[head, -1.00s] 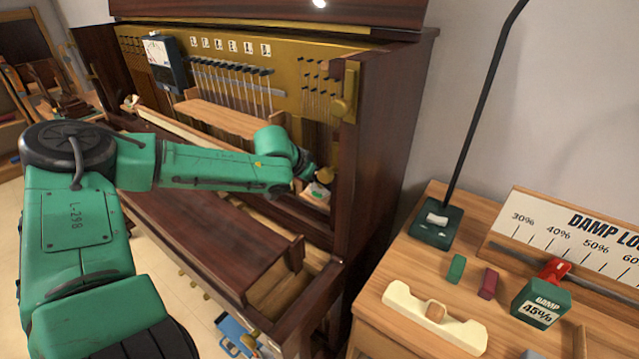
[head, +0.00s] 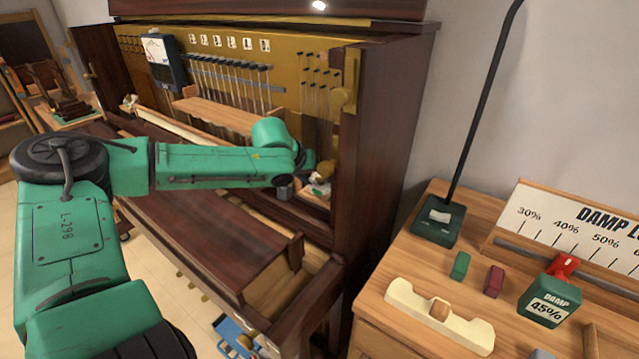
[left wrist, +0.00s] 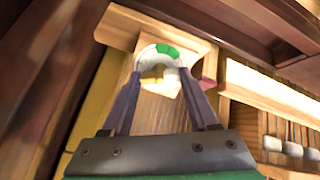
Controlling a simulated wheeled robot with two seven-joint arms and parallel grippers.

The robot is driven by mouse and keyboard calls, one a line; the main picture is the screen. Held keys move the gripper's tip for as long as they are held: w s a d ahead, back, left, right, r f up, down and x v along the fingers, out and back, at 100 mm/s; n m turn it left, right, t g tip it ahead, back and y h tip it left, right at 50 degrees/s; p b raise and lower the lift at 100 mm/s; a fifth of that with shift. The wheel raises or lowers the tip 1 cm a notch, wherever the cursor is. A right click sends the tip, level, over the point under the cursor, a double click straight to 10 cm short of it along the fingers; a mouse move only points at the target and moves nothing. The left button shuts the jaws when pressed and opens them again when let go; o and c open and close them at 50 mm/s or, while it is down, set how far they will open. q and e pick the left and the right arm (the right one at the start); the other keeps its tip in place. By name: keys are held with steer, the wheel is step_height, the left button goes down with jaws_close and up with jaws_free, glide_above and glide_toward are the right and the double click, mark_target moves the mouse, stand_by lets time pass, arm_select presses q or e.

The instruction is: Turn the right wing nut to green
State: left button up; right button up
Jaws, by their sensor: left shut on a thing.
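The brass wing nut (left wrist: 160,77) shows between the fingers of my left gripper (left wrist: 162,76) in the left wrist view. Behind it is a round dial (left wrist: 148,55), white with a green part at its top, on a wooden block. My left gripper is shut on the wing nut, with one dark finger on each side. In the head view my left gripper (head: 311,178) is at the right end of the piano's inside, and the dial (head: 320,188) is partly hidden there. Which way the wing nut points is hard to tell. My right gripper is not in view.
The piano's dark side wall (head: 385,150) stands close to the right of my left gripper. A wooden ledge (head: 230,117) lies to its left. A bench (head: 420,255) at the right holds a green damp block (head: 549,300) and a cream bar with a knob (head: 440,312).

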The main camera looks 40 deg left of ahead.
arm_select(q)
steer(key=shift+f+n, duration=0.15)
steer(key=shift+n, duration=0.85)
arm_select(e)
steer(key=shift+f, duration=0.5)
